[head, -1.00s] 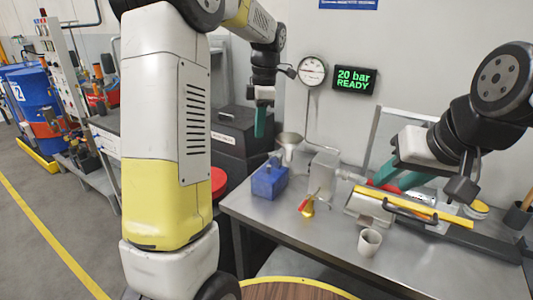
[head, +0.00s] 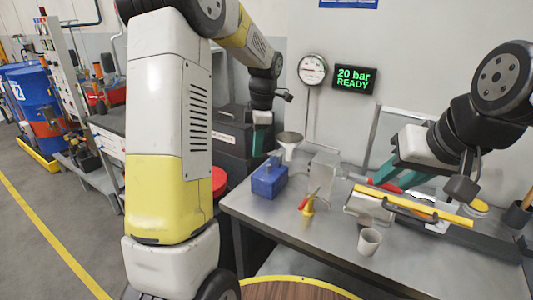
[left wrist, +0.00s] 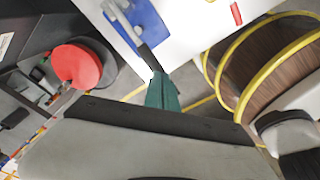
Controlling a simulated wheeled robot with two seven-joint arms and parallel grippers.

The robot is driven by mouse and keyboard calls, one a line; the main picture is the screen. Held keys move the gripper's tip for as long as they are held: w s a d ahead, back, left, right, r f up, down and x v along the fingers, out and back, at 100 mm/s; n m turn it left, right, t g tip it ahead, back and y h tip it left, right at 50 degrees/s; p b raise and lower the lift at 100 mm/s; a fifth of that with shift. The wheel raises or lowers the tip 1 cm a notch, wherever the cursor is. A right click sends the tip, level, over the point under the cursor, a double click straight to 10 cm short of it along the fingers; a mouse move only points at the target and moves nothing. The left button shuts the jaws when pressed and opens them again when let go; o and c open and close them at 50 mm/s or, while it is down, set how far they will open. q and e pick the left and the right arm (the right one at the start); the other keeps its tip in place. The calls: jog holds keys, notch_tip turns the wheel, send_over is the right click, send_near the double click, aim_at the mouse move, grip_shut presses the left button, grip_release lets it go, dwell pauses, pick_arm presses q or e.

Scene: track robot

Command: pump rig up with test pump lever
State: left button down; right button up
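The blue test pump (head: 268,183) stands on the left part of the steel table, with a grey top part. In the left wrist view the blue pump (left wrist: 146,14) has a dark bar, likely its lever (left wrist: 147,57), pointing towards my teal fingertips. My left gripper (head: 261,143) hangs just above and left of the pump. Its fingers show as one narrow teal wedge (left wrist: 163,90), so its opening is unclear, as is any contact with the bar. My right gripper (head: 398,182) is over the right side of the table, its two teal fingers apart. The gauge (head: 312,70) hangs on the wall.
A display (head: 356,79) reads "20 bar READY". A funnel (head: 290,138), a red-and-yellow item (head: 308,205) and a pale cup (head: 369,242) stand on the table (head: 310,245). A yellow bar (head: 440,214) lies at the right. A red round lid (head: 219,182) is left of the table.

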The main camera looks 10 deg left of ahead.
pick_arm(q)
jog(key=shift+f, duration=1.4)
jog(key=d, duration=0.1)
jog(key=w+d+r, duration=0.1)
jog(key=shift+d, duration=0.4)
jog(key=shift+r, duration=0.1)
notch_tip(320, 180, up, 8)
jog(key=shift+w+d, duration=0.2)
jog(key=shift+d, duration=0.25)
